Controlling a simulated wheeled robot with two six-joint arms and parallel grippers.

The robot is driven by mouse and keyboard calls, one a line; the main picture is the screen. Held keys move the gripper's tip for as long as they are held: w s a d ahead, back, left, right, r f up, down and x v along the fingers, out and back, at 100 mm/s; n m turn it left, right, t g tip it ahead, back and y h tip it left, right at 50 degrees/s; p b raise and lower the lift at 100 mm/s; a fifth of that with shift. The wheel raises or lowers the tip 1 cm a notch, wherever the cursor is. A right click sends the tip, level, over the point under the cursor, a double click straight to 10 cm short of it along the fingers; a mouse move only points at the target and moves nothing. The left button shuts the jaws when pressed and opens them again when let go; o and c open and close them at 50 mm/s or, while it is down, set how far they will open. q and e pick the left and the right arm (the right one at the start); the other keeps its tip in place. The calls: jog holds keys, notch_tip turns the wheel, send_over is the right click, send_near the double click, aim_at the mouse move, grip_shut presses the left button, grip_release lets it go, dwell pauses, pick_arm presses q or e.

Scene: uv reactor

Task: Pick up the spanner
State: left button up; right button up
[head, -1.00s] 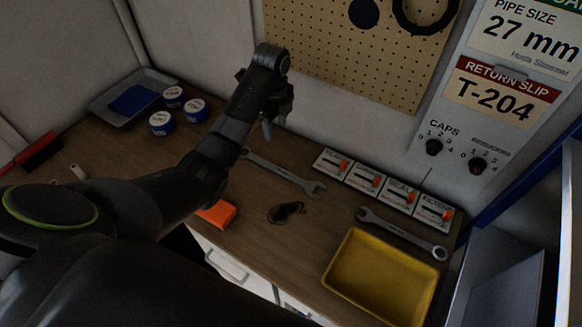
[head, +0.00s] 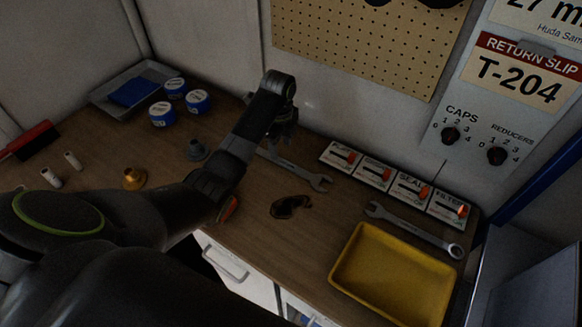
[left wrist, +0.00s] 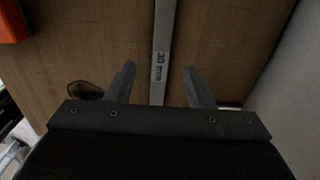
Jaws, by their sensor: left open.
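A grey steel spanner (head: 305,175) lies on the wooden bench below the pegboard; its open jaw points right and its other end is hidden by my left arm. In the left wrist view its shaft (left wrist: 163,35), marked "30 mm", runs between my fingers. My left gripper (head: 280,135) is open above this spanner; in the left wrist view its two fingers (left wrist: 160,72) stand either side of the shaft, with gaps on both sides. A second spanner (head: 415,230) lies farther right, behind the yellow tray. My right gripper is out of view.
A yellow tray (head: 340,283) sits at the bench's front right. A row of labelled boxes (head: 392,181) stands along the back wall. A dark ring-like item (head: 290,206) lies in front of the spanner. Blue-white tins (head: 163,113) and a grey tray (head: 108,105) are at left.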

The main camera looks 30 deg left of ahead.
aim_at(283, 162)
pick_arm(q)
jog(key=shift+d+f, duration=0.1)
jog(key=shift+f, duration=0.25)
jog(key=f+p, duration=0.1)
jog(key=f, duration=0.2)
jog(key=shift+d+f+p, duration=0.1)
jog(key=shift+d+p, duration=0.1)
jog(key=shift+p, duration=0.1)
jog(key=shift+w+f, duration=0.1)
jog(key=shift+f, duration=0.6)
jog(key=shift+c, duration=0.5)
jog(key=shift+r, duration=0.1)
grip_shut()
